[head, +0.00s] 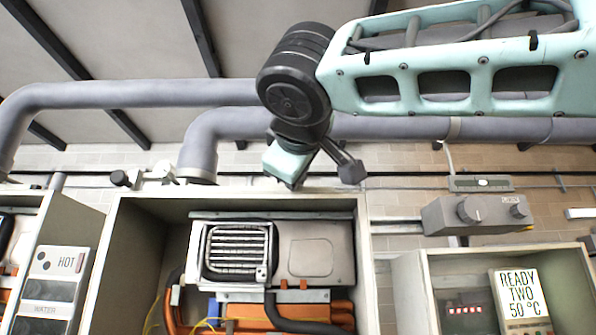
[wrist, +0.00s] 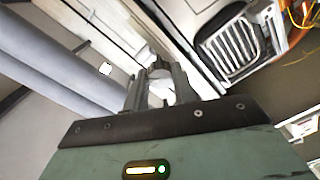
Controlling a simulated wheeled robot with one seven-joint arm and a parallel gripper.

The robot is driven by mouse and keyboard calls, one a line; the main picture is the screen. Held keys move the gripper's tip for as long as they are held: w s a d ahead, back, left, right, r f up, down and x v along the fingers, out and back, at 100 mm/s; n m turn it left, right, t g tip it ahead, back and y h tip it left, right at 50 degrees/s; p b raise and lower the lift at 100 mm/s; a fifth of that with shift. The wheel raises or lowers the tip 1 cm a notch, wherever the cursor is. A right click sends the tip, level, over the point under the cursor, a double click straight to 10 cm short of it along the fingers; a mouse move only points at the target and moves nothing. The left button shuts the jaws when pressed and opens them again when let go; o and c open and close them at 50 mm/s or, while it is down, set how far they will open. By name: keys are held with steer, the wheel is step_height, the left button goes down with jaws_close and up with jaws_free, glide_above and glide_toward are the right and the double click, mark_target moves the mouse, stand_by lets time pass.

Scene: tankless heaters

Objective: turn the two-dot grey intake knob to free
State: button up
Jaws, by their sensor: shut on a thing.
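My gripper (wrist: 158,78) is shut on a small grey rounded part (wrist: 158,69), which I take to be the grey intake knob. Its dots and pointer cannot be made out. In the head view my gripper's teal body (head: 284,164) is just above the top edge of the middle cabinet (head: 236,196); it hides the fingers and the held knob there.
Thick grey pipes (head: 130,94) run behind my arm. Inside the middle cabinet is a grille (head: 238,251). To the right are a grey box with round dials (head: 475,212) and a sign reading "READY TWO 50 °C" (head: 521,295).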

steer(key=shift+a+n+h+p, duration=0.15)
steer(key=shift+n+p, duration=0.4)
steer(key=shift+n, duration=1.45)
steer(key=shift+d+n+h+p, duration=0.15)
steer(key=shift+n+p, duration=0.35)
steer(key=shift+n, duration=1.5)
steer(key=shift+a, duration=0.1)
steer(key=o, duration=1)
steer(key=s+b, duration=0.5)
steer(key=s, duration=1.2)
steer(key=shift+s+a+r, duration=0.2)
steer(key=shift+a+r, duration=0.1)
steer(key=shift+r, duration=0.05)
